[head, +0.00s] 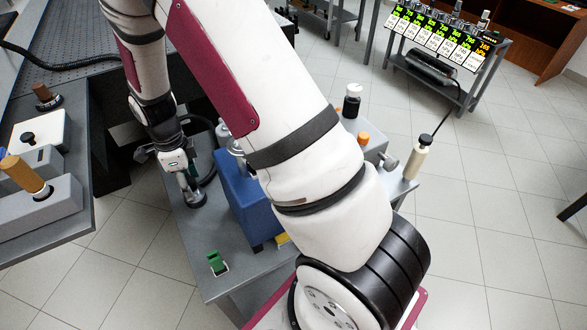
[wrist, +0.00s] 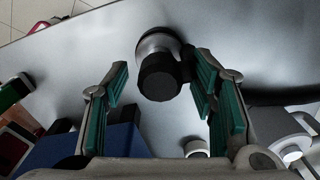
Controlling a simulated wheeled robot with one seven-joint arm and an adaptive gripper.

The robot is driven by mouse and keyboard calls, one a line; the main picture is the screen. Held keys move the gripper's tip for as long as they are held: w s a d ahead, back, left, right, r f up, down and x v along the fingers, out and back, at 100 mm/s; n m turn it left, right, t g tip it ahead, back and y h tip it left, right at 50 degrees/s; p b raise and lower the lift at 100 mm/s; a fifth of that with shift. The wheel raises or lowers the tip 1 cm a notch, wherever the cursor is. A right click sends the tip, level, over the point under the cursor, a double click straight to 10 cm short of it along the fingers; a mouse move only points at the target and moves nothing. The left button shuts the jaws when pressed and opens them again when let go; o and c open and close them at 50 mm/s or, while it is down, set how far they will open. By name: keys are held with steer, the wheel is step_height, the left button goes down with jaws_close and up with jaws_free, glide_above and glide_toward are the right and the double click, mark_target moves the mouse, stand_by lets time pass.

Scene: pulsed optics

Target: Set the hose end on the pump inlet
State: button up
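The hose end (wrist: 160,68), a silver flange with a black cap-like part, stands on the grey cart top (wrist: 60,60). A black hose (wrist: 285,95) runs right from near it. My gripper (wrist: 162,95) is open, with its green-padded fingers on either side of the hose end. The right finger is close to it, and a clear gap shows at the left finger. In the head view my gripper (head: 188,188) points down at the cart. The blue pump (head: 245,200) stands right of it, also at lower left in the wrist view (wrist: 100,150). I cannot clearly make out its inlet.
A green block (head: 216,262) sits near the cart's front edge. A bench (head: 55,225) with instruments is at left. A cart with lit displays (head: 440,40) stands far right.

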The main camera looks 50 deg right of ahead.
jaws_close()
steer(key=shift+r+p, duration=2.05)
steer(key=shift+r, duration=1.1)
